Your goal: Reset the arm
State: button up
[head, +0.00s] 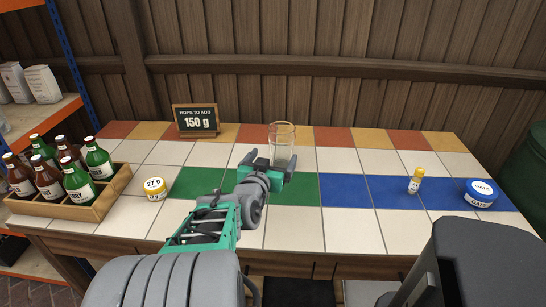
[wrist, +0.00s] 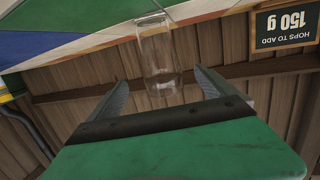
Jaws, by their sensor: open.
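My gripper (head: 270,158) is open and empty above the tiled table, with my green arm reaching out from the front. In the head view its fingers overlap the lower part of an empty clear glass (head: 282,138) at the back of the table. In the wrist view the glass (wrist: 158,58) shows upside down beyond the two spread fingers, apart from them. The glass stands upright.
A sign (head: 196,120) reads 150 g. A small yellow-capped vial (head: 416,181) and blue oats tin (head: 481,192) are right. The front centre-right tiles are clear.

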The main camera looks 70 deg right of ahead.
jog(key=w+a+r+n+t+y+p, duration=0.25)
jog(key=w+a+n+y+p, duration=0.2)
jog(key=w+a, duration=0.65)
jog(key=w+a+r+n+t+y+p, duration=0.2)
jog(key=w+a+n+t+y+p, duration=0.3)
jog(key=w+a, duration=0.65)
jog(key=a+r+n+g+y+p, duration=0.1)
jog(key=a+n+y+p, duration=0.1)
jog(key=a, duration=0.7)
jog(key=a+r+n+g+y+p, duration=0.1)
jog(key=a+r+n+y+p, duration=0.1)
jog(key=a, duration=0.7)
jog(key=a+r+n+g+y+p, duration=0.2)
jog(key=a+n+p, duration=0.2)
jog(key=a, duration=0.5)
jog(key=shift+s+r+p, duration=0.25)
jog(key=shift+s+p, duration=0.05)
jog(key=shift+p, duration=0.3)
jog(key=shift+y, duration=0.25)
